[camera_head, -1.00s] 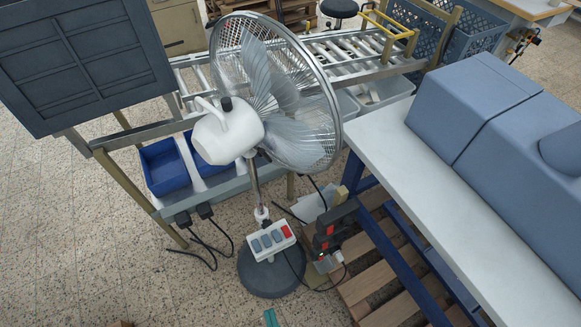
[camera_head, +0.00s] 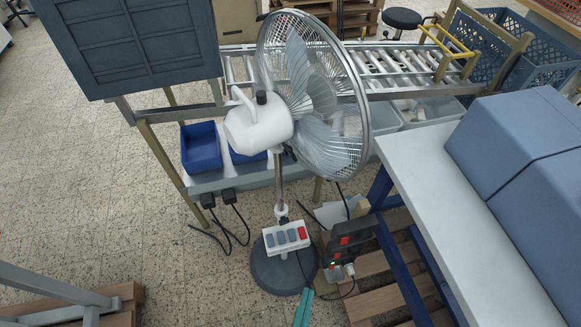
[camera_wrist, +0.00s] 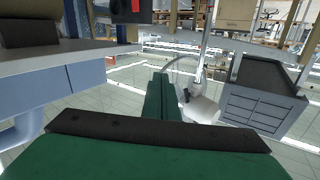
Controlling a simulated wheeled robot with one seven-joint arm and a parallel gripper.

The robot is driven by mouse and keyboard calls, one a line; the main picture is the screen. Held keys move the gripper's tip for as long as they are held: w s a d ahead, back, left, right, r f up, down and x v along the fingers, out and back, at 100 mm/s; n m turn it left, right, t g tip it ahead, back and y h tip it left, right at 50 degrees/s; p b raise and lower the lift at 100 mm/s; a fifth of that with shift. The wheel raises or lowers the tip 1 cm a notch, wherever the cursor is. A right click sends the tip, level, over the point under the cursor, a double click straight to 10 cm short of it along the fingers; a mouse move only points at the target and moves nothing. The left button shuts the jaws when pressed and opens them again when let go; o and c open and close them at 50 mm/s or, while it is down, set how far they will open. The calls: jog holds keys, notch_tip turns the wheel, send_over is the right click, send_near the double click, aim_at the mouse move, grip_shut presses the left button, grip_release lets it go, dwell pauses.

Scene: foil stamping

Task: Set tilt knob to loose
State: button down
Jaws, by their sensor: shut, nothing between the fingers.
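A pedestal fan stands on the floor. Its white motor housing (camera_head: 258,128) has a black knob (camera_head: 262,97) on top, and its wire cage (camera_head: 365,125) faces right. I cannot make out a separate tilt knob or its setting at the neck. A white switch box (camera_head: 287,238) with grey buttons and a red one sits low on the pole. My gripper (camera_head: 303,308), with green fingers, is at the bottom edge, apart from the fan head. In the wrist view my gripper (camera_wrist: 160,95) is shut and empty, with the white motor housing (camera_wrist: 203,109) beyond it.
A roller conveyor (camera_head: 395,70) runs behind the fan, with blue bins (camera_head: 200,148) below. A dark louvred panel (camera_head: 130,45) stands at upper left. A white-topped table (camera_head: 470,215) and a pallet (camera_head: 385,302) are on the right. Floor at left is mostly open.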

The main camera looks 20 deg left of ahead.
jog(key=w+a+r+m+t, duration=0.4)
jog(key=w+a+r+t, duration=0.1)
jog(key=w+r+t, duration=0.15)
jog(key=m+g+h, duration=0.7)
jog(key=m+h, duration=0.7)
jog(key=m, duration=0.7)
send_near(290, 153)
jog(key=w+d+f, duration=0.2)
jog(key=w+d, duration=0.2)
jog(key=w, duration=0.2)
jog(key=shift+t, duration=0.25)
